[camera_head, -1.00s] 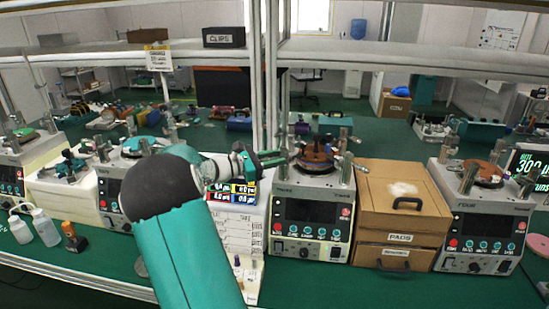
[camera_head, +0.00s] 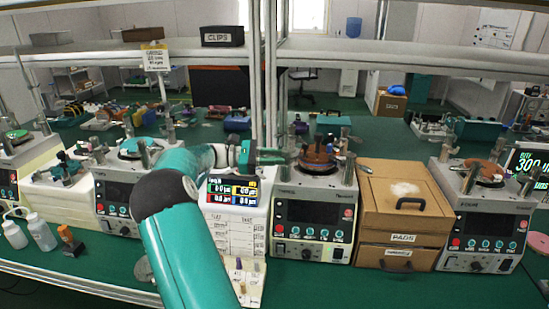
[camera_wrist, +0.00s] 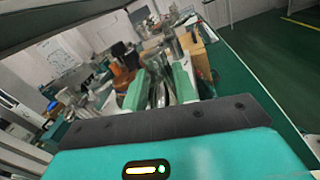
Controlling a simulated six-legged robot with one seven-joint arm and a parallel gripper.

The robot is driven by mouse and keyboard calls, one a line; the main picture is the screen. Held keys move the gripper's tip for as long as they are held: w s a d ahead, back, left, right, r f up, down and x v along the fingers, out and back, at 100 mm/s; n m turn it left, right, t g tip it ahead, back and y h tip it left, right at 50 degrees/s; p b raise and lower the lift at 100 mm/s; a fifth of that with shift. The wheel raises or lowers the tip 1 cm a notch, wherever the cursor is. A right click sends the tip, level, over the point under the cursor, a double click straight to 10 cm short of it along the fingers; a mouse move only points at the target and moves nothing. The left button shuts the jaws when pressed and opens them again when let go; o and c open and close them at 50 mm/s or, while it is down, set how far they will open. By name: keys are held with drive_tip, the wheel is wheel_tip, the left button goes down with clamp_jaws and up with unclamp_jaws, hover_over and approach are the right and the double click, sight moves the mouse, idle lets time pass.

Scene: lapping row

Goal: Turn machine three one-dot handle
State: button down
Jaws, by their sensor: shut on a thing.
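Machine three (camera_head: 314,192), a white unit with a dark screen, stands right of centre in the head view. A brown round plate (camera_head: 316,156) and several metal posts and handles are on its top. My gripper (camera_head: 287,156) reaches in from the left at that top, level with the plate. In the wrist view its green fingers (camera_wrist: 159,88) are shut on a grey metal handle (camera_wrist: 159,96) between them. The dot marks are too small to read, so I cannot tell which handle it is. My arm hides part of the machine to the left.
A cardboard box (camera_head: 403,200) stands close right of machine three, and machine four (camera_head: 488,210) is beyond it. A shelf upright (camera_head: 270,90) rises just behind my gripper. A paper chart (camera_head: 233,238) and small bottles (camera_head: 42,232) are to the left.

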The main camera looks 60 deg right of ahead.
sight(265, 155)
drive_tip(key=shift+d+r+m+g+y, duration=0.1)
drive_tip(key=shift+d+m+g+y, duration=0.1)
drive_tip(key=shift+m+y, duration=0.3)
drive_tip(key=shift+d+r+m+g+y, duration=0.1)
drive_tip(key=shift+m+g+y, duration=0.15)
drive_tip(key=shift+y, duration=0.35)
drive_tip(key=c, duration=1.4)
unclamp_jaws()
drive_tip(key=shift+s+f, duration=0.1)
drive_tip(key=shift+s, duration=0.05)
drive_tip(key=shift+w, duration=0.25)
drive_tip(key=v, duration=0.7)
drive_tip(key=shift+w+a, duration=0.1)
drive_tip(key=shift+w, duration=0.05)
